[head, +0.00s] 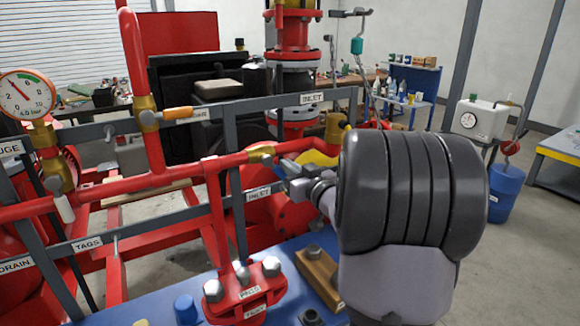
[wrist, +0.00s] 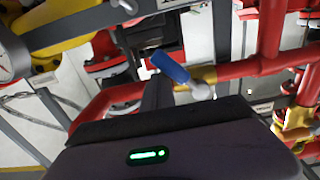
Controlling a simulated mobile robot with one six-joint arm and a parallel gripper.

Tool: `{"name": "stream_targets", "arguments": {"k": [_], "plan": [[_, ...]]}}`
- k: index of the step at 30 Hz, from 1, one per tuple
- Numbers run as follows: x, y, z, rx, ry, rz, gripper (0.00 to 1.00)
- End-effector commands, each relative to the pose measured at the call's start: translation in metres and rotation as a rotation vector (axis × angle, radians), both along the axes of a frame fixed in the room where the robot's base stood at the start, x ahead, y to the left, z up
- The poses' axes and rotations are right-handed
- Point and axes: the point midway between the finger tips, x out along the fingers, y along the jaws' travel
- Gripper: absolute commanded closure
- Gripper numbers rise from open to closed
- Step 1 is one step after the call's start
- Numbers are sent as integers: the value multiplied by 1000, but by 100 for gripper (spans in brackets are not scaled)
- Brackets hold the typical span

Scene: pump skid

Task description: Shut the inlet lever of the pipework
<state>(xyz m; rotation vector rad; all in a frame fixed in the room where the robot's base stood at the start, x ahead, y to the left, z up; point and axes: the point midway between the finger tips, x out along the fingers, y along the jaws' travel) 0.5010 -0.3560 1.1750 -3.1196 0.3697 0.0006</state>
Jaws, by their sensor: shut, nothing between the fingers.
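A lever with a blue grip (wrist: 169,66) and a pale metal end shows in the wrist view, in front of a brass valve on a red pipe. It lies slanted across the picture. My gripper (wrist: 157,90) is shut and empty, with its dark fingers close beside the blue grip; I cannot tell whether they touch. In the head view my gripper (head: 288,180) is by the rail, just right of and below a brass valve (head: 262,153).
Another lever with an orange grip (head: 178,113) sits on a brass valve at the left. A pressure gauge (head: 26,93) stands at the far left. Grey rails and red pipes surround the gripper. A blue skid base (head: 165,303) with bolts lies below. Open floor is at the right.

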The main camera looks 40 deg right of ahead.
Motion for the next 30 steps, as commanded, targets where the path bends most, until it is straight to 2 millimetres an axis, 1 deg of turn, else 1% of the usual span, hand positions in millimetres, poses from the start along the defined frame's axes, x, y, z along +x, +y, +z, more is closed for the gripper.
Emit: {"name": "stream_targets", "arguments": {"k": [1,6,13,20,22,30], "plan": [[0,2,-6,0,0,1,100],[2,7,-15,0,-1,0,100],[4,19,-26,0,0,1,100],[8,32,-33,-1,-1,1,100],[7,31,-30,0,-1,0,100],[4,19,-30,0,0,-1,100]]}}
